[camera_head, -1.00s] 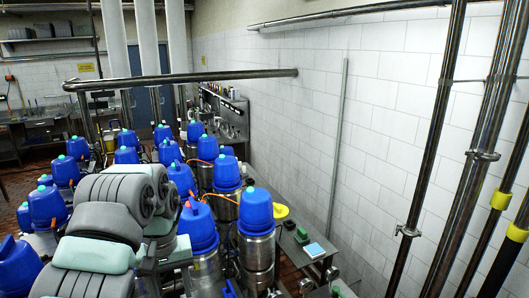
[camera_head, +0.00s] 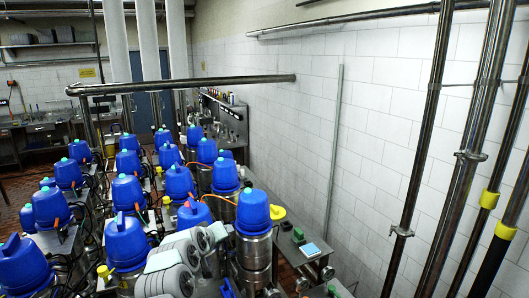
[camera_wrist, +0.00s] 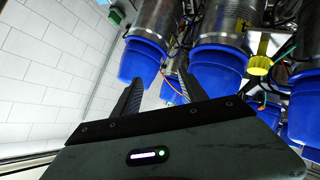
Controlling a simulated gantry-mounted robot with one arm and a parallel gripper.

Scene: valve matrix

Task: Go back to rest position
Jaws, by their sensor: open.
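My gripper (camera_wrist: 163,97) shows in the wrist view with its two dark fingers spread apart and nothing between them. Beyond the fingers, blue-capped valves (camera_wrist: 217,64) with metal bodies appear upside down, apart from the fingertips. In the head view, my grey and pale green arm links are low in the middle, among the valves; the gripper itself cannot be made out there. Rows of blue-capped valves (camera_head: 254,212) fill the left and centre, many with a teal knob on top.
A white tiled wall (camera_head: 300,100) runs along the right, with vertical metal pipes (camera_head: 470,155) in front. A horizontal pipe (camera_head: 180,83) crosses above the valves. A side bench (camera_head: 300,245) holds a light blue block (camera_head: 309,249) and a yellow disc (camera_head: 276,212). A yellow valve handle (camera_wrist: 259,65) shows in the wrist view.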

